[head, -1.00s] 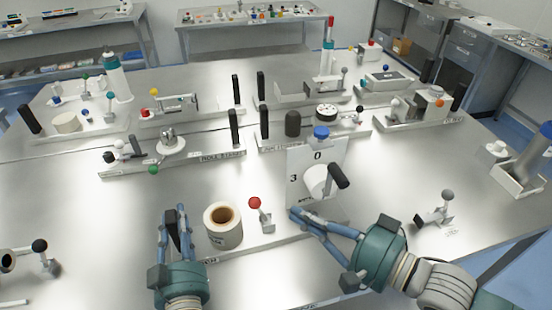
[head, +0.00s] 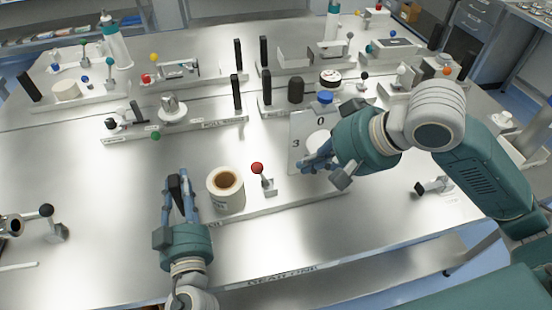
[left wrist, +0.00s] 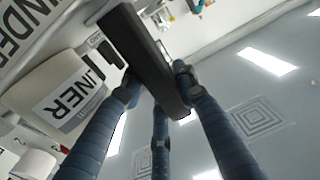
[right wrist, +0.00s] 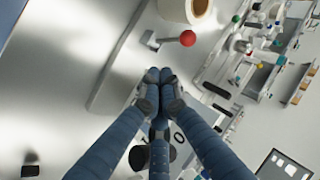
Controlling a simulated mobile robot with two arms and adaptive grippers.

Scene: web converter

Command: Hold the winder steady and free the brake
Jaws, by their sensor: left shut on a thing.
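The winder board (head: 285,210) carries a white liner roll (head: 226,192) with a brown core, a lever with a red ball (head: 257,168) and an upright white plate (head: 299,135) marked 0 and 3. My left gripper (head: 177,185) is shut on a black bar-shaped handle (left wrist: 145,60) left of the roll; the roll's LINER label (left wrist: 70,100) shows in the left wrist view. My right gripper (head: 312,162) is in front of the plate, hiding much of its dial. In the right wrist view its fingertips (right wrist: 160,76) are together, with nothing visible between them, below the red ball (right wrist: 187,38).
Behind stand boards with black posts (head: 236,92) and small fixtures. A small lever stand (head: 436,186) is at the right, and another black-balled lever (head: 46,211) at the left. The table front left of the winder is mostly clear.

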